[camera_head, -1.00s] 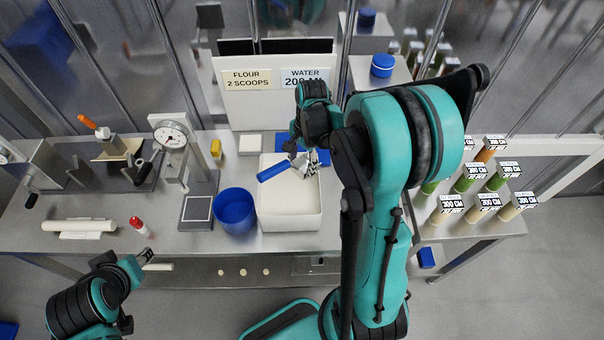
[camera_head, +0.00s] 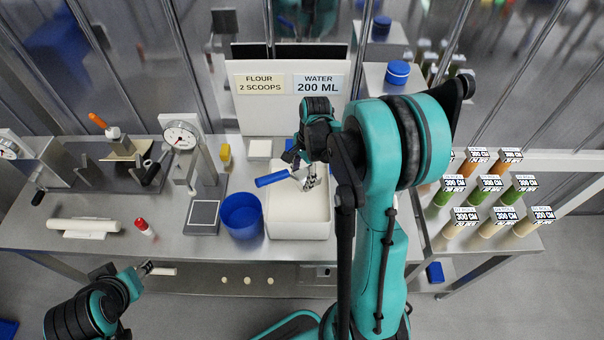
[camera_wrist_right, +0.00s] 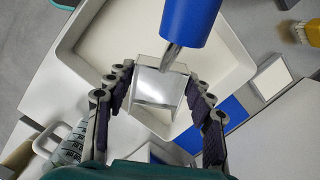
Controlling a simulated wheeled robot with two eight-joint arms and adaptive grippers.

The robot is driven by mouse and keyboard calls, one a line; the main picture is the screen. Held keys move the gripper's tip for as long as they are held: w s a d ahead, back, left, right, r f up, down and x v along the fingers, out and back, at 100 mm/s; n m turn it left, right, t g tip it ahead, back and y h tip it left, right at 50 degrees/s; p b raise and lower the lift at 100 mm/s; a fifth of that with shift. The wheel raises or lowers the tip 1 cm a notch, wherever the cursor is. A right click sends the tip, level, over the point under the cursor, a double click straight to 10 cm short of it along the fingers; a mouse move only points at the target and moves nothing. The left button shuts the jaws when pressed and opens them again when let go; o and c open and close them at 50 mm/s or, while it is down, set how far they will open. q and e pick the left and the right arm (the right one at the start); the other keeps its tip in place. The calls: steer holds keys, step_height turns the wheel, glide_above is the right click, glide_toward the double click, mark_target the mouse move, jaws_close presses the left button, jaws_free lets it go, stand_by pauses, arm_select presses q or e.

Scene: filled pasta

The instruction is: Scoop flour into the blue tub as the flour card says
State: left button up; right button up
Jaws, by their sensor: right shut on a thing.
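The flour card (camera_head: 259,84) on the white board reads "FLOUR 2 SCOOPS". The blue tub (camera_head: 242,216) stands upright on the steel table; I cannot make out any contents. Right beside it is a white bin (camera_head: 299,229) with white flour inside. My right gripper (camera_head: 312,178) is over the bin, shut on the metal scoop. The scoop's blue handle (camera_head: 272,178) points left, towards the tub. In the right wrist view the scoop's metal pan (camera_wrist_right: 158,86) sits between the fingers, with no flour visible in it. My left gripper (camera_head: 147,268) is off the table's front left, small and unclear.
A dial scale (camera_head: 181,137) with a square plate (camera_head: 203,214) stands left of the tub. A red-capped shaker (camera_head: 144,227) and a rolling pin (camera_head: 84,225) lie further left. A water card (camera_head: 319,84) reads "200 ML". Labelled cylinders (camera_head: 486,190) stand at right.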

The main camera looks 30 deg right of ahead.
steer(key=shift+f+b, duration=3.55)
steer(key=shift+f, duration=0.85)
steer(key=shift+r+p, duration=4.4)
steer(key=shift+r, duration=1.9)
steer(key=shift+f, duration=0.1)
